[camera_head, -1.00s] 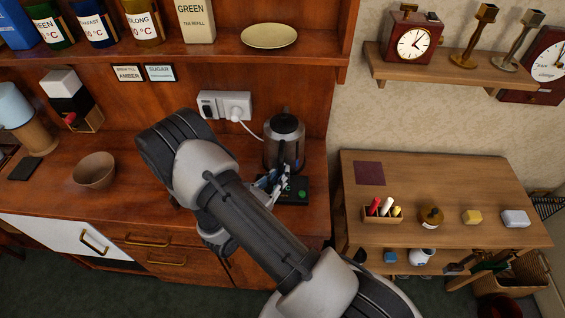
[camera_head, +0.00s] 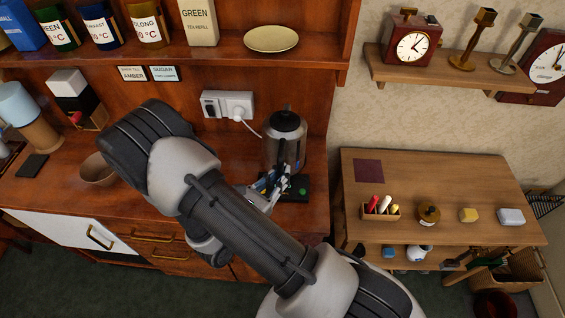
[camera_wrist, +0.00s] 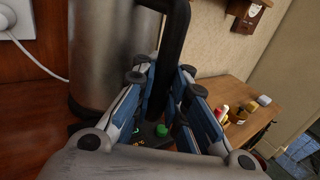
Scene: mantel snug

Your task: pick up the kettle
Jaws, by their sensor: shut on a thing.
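The kettle (camera_head: 283,135) is a steel cylinder with a dark lid and black handle, upright at the right end of the wooden counter, over a black base (camera_head: 298,188). My gripper (camera_head: 274,180) is at the kettle's near side. In the wrist view, my gripper (camera_wrist: 164,75) is shut on the black handle, with a blue-lined finger on each side. The kettle's steel body (camera_wrist: 108,55) stands just beyond it. The base's green button (camera_wrist: 161,131) shows below the fingers. Whether the kettle's underside touches the base I cannot tell.
A wall socket (camera_head: 228,104) with a white plug and cord is left of the kettle. A shelf (camera_head: 220,47) with tins overhangs the counter. A bowl (camera_head: 96,168) stands left, partly behind my arm. A side table (camera_head: 440,180) with small items stands right, past a gap.

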